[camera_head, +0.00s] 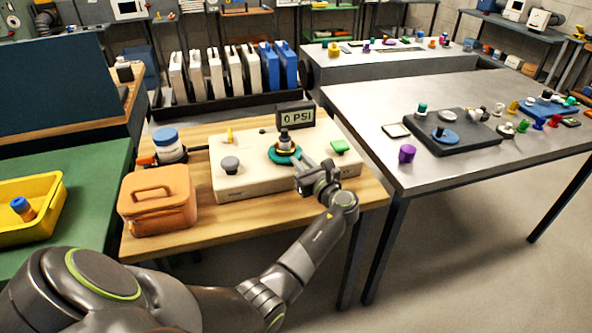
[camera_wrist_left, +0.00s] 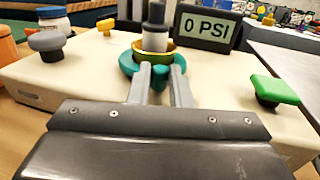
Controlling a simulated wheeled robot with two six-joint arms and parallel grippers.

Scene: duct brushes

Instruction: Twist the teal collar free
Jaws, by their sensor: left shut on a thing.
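The teal collar (camera_head: 284,156) sits around the base of a dark and metal fitting (camera_head: 284,138) on a cream box (camera_head: 235,187). In the left wrist view the teal collar (camera_wrist_left: 130,65) shows as a ring with lobes, below a brass-yellow ring (camera_wrist_left: 172,54). My left gripper (camera_head: 299,162) reaches in from the front right. Its two fingers (camera_wrist_left: 160,82) are shut on a front lobe of the collar. The far side of the collar is hidden behind the fitting. My right gripper is not in view.
A display reading 0 PSI (camera_head: 296,117) stands behind the fitting. A grey knob (camera_head: 230,164) and a green knob (camera_head: 340,146) flank it on the box. An orange case (camera_head: 158,201) and a blue-lidded jar (camera_head: 169,145) stand left. A metal table (camera_head: 450,174) is at right.

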